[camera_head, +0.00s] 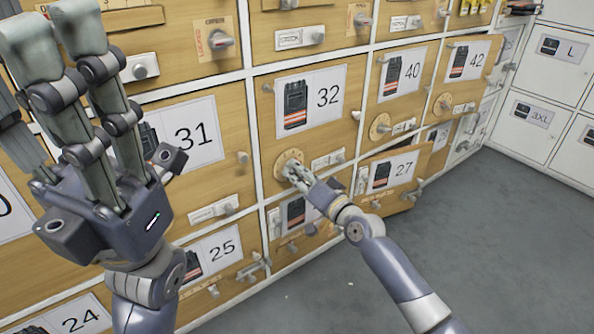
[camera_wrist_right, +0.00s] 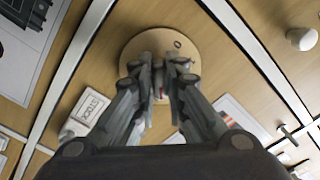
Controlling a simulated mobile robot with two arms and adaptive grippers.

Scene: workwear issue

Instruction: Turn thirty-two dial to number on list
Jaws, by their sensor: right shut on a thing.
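The fingers hide most of the knob. My left gripper (camera_head: 62,45) is raised at the left, fingers open and empty.
Neighbouring doors are marked 31 (camera_head: 196,138), 40 (camera_head: 411,83), 42 (camera_head: 476,62) and 25 (camera_head: 222,247). Door 27 (camera_head: 404,169) stands out below right, near my right arm. White lockers (camera_head: 545,95) stand at the right. The grey floor (camera_head: 500,240) is clear.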

